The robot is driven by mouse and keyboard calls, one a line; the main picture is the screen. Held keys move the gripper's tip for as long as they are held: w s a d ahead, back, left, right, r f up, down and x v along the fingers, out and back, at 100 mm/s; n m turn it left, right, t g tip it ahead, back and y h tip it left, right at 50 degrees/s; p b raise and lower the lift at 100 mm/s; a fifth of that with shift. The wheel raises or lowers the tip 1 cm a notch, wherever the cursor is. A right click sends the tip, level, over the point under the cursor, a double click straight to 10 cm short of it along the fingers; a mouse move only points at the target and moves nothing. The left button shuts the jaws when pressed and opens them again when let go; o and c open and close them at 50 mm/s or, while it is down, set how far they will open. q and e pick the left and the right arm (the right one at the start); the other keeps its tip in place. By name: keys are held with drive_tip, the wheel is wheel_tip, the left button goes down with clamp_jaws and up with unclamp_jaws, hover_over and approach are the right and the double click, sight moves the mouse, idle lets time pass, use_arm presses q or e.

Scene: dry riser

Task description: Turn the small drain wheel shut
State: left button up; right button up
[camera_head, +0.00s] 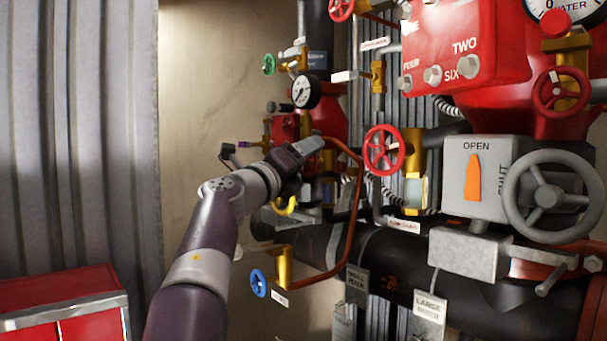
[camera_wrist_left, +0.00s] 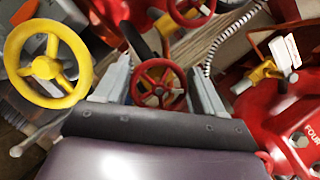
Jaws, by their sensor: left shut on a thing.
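My left gripper (camera_head: 312,144) reaches in from the left to the pipework, beside the red riser parts. In the left wrist view, a small red spoked wheel (camera_wrist_left: 158,84) sits between the two grey fingers of the same gripper (camera_wrist_left: 160,88), which is shut on it. In the head view this wheel is hidden behind the gripper. I cannot read a label showing whether it is the drain wheel. My right gripper is not in view.
A yellow wheel (camera_wrist_left: 48,66) is left of the fingers. A larger red wheel (camera_head: 384,150), a bent copper pipe (camera_head: 354,215) and a blue wheel (camera_head: 259,283) are nearby. A grey wheel (camera_head: 547,197) and OPEN/SHUT box (camera_head: 460,185) stand at right. A red cabinet (camera_head: 65,297) is lower left.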

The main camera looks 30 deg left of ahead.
use_arm(q)
drive_tip(key=m+h+b, duration=0.1)
drive_tip(key=m+h, duration=0.1)
drive_tip(key=m, duration=0.1)
drive_tip(key=shift+m+t, duration=0.3)
drive_tip(key=shift+d+m+h, duration=0.15)
drive_tip(key=shift+m+h, duration=1.05)
drive_tip(key=shift+m, duration=1.5)
drive_tip(key=o, duration=0.7)
drive_tip(key=shift+c, duration=0.2)
